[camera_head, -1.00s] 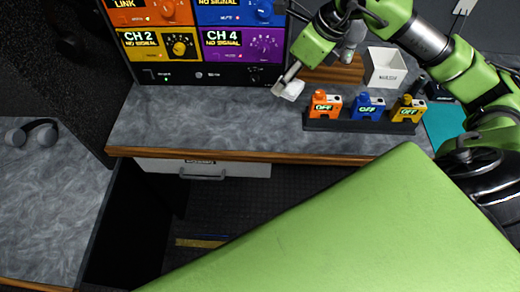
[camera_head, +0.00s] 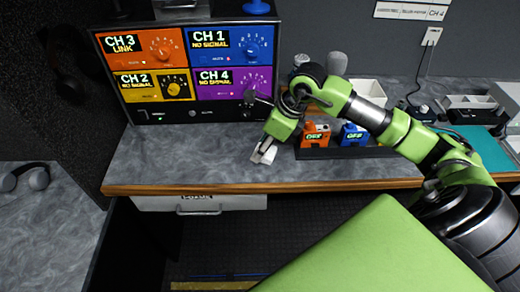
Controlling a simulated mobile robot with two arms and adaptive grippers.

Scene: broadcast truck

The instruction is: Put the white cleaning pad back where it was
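The white cleaning pad (camera_head: 262,157) is a small white piece at the tip of my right gripper (camera_head: 265,148), over the grey counter (camera_head: 180,155) near its front edge. The fingers appear shut on the pad and partly hide it. I cannot tell whether the pad touches the counter. My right arm reaches in from the right, and its wrist hangs in front of the coloured channel monitor box. My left gripper is not in view.
The monitor box (camera_head: 220,117) stands at the back left. Orange (camera_head: 314,134) and blue (camera_head: 353,135) devices reading OFF sit right of my gripper, partly behind my arm. A white bin (camera_head: 370,90) stands behind. A drawer (camera_head: 200,203) is below. The counter's left stretch is clear.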

